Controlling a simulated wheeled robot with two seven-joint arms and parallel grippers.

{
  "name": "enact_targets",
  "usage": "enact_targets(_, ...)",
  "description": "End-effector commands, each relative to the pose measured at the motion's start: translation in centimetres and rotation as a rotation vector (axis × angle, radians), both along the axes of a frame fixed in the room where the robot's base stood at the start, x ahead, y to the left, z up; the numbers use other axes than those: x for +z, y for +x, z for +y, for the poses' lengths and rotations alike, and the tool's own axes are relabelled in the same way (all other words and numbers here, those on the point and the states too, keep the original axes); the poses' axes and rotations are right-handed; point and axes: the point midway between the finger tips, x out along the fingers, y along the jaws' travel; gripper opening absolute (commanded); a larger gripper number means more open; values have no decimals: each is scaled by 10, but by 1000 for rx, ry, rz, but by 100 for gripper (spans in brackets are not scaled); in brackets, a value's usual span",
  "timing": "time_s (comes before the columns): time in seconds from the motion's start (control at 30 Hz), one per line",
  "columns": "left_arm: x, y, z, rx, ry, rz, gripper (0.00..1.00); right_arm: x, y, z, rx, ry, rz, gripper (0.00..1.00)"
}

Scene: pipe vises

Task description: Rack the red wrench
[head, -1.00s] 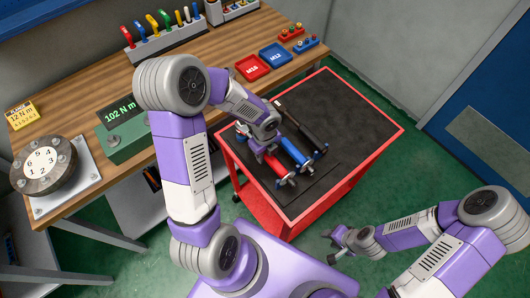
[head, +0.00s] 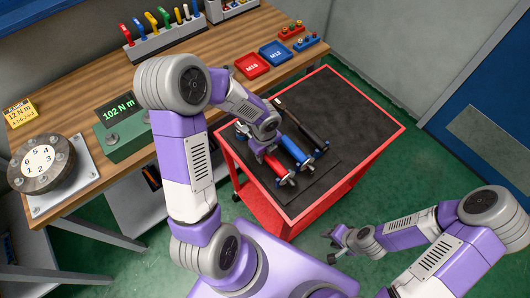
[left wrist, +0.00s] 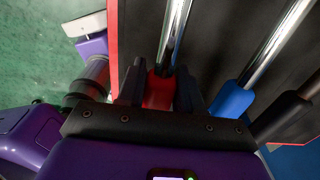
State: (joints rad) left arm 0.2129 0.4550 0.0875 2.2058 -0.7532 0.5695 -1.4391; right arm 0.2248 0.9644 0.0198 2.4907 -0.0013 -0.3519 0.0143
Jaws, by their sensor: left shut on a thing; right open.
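The red wrench (head: 276,167) lies on the near left part of the cart's dark top, its ringed end towards me. My left gripper (head: 259,150) is over its far part in the head view and hides some of it. In the left wrist view the fingers (left wrist: 158,92) are shut on the red handle (left wrist: 158,97), and the bright shaft runs away from them. I cannot tell whether the wrench is clear of the cart. My right gripper (head: 338,239) is open and empty, low beside the cart's near right side.
A blue wrench (head: 297,151) lies close to the right of the red one, with a black-handled tool (head: 303,124) beyond it. The red-rimmed cart (head: 372,151) has free room at right. A wooden bench (head: 200,62) behind carries a coloured tool rack (head: 165,42) and red and blue trays.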

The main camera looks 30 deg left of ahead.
Motion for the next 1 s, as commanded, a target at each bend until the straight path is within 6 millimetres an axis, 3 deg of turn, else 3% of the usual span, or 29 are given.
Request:
enact_targets(0.97, -5, 0, 0, 0, 0, -1, 0, -2, 0, 0, 0, 0, 0, 43)
enact_targets(1.0, -5, 0, 0, 0, -1, 0, 40, -2, 0, 0, 0, 0, 0, 43)
